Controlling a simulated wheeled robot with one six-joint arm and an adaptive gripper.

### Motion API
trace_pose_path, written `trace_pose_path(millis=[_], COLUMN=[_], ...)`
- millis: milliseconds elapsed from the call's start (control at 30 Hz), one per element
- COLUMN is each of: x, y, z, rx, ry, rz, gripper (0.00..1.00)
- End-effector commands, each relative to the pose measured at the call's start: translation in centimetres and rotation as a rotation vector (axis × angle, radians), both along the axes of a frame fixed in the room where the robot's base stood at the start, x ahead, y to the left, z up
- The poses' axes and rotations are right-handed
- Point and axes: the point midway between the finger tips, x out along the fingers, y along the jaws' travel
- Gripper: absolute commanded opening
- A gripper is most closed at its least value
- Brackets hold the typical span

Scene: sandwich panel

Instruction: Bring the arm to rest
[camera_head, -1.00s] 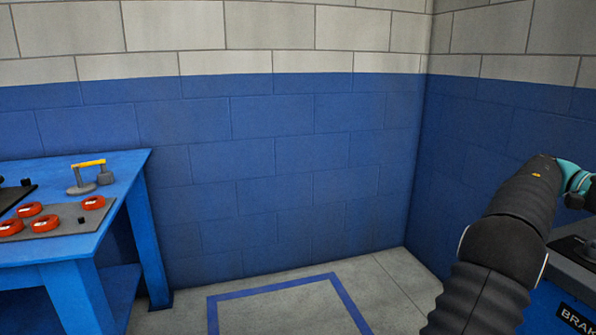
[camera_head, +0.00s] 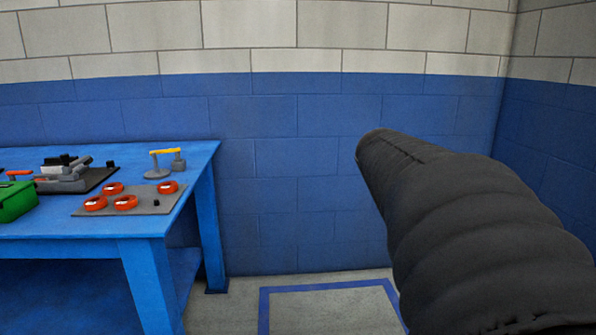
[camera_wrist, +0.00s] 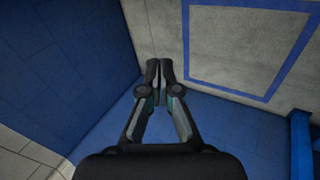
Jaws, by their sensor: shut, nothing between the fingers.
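My gripper (camera_wrist: 159,74) shows in the wrist view with its two dark fingertips together and nothing between them. It is apart from everything, with the blue wall and grey floor beyond it. In the head view my arm, in a black ribbed sleeve, fills the right side and points toward the back wall. The gripper itself is not visible in the head view.
A blue table (camera_head: 110,222) stands at the left. It holds a grey plate (camera_head: 145,206) with red rings, a yellow-handled piece (camera_head: 166,152), a dark fixture (camera_head: 75,175) and a green box (camera_head: 15,201). Blue tape (camera_head: 325,286) marks the open floor.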

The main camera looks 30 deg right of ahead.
Motion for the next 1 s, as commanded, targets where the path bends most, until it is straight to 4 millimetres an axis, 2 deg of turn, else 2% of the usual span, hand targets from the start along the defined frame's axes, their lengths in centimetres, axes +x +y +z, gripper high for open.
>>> trace_pose_path(millis=[33, 167, 300, 400, 500, 567, 600, 667, 1000], x=[0.5, 1.3, 0.9, 0.0, -0.9, -1.3, -1.6, -1.9, -2.0], y=[3.0, 10.1, 17.4, 21.6, 24.6, 25.9, 27.2, 28.0, 28.3], z=[-0.8, -3.2, -5.8, -7.5, -8.8, -9.4, -9.7, -10.0, -10.2], rx=[0.028, 0.118, 0.227, 0.302, 0.364, 0.392, 0.408, 0.422, 0.433], ry=[-0.047, -0.168, -0.29, -0.363, -0.417, -0.44, -0.449, -0.463, -0.47], rz=[0.067, 0.22, 0.366, 0.45, 0.507, 0.53, 0.54, 0.552, 0.558], gripper=[0.0, 0.0, 0.0, 0.0, 0.0, 0.0, 0.0, 0.0, 0.0])
